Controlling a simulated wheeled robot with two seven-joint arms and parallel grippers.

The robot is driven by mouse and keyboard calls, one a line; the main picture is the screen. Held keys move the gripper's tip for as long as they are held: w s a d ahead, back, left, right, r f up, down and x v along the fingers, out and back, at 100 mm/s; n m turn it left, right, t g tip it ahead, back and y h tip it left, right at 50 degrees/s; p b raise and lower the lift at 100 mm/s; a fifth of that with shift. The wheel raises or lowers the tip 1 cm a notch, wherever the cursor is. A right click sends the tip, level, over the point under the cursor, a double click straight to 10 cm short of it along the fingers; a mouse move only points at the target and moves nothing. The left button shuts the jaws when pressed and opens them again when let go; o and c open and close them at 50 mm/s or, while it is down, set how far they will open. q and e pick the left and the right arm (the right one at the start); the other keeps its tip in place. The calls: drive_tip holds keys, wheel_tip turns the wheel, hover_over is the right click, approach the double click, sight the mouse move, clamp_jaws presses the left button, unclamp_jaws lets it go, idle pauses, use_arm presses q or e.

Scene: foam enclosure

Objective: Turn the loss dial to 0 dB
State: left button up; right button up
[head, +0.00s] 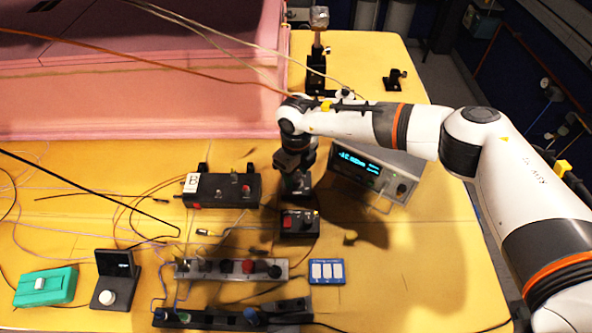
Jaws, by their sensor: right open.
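My right arm reaches in from the right, and its dark gripper (297,187) points down near the middle of the table. The gripper is open; its fingertips are small and dark, and I see nothing held in it. Just in front of it is a small black box (300,225) with a red part and a dark knob on top. To its left is a longer black box (222,190) with small knobs. A white knob (107,298) sits on a dark unit with an upright panel at the front left. No dial marking is legible, so I cannot tell which is the loss dial.
A bench instrument (372,170) with a lit cyan readout stands right of the gripper. A pink foam enclosure (140,90) fills the back left. A grey knob strip (232,269), blue-white card (326,272) and green box (45,287) lie in front. Cables cross the left; the right front is clear.

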drive_tip(key=shift+f, duration=0.5)
drive_tip(key=c, duration=1)
drive_tip(key=shift+f+n+b, duration=0.2)
drive_tip(key=shift+n+b, duration=0.2)
drive_tip(key=shift+b, duration=0.5)
drive_tip(key=n+b, duration=1.1)
drive_tip(key=b, duration=0.5)
drive_tip(key=shift+s+r+n+b, duration=0.1)
drive_tip(key=shift+r+n+b, duration=0.1)
drive_tip(key=shift+n+b, duration=1.55)
drive_tip(key=shift+n, duration=0.35)
drive_tip(key=shift+r, duration=0.1)
drive_tip(key=o, duration=1)
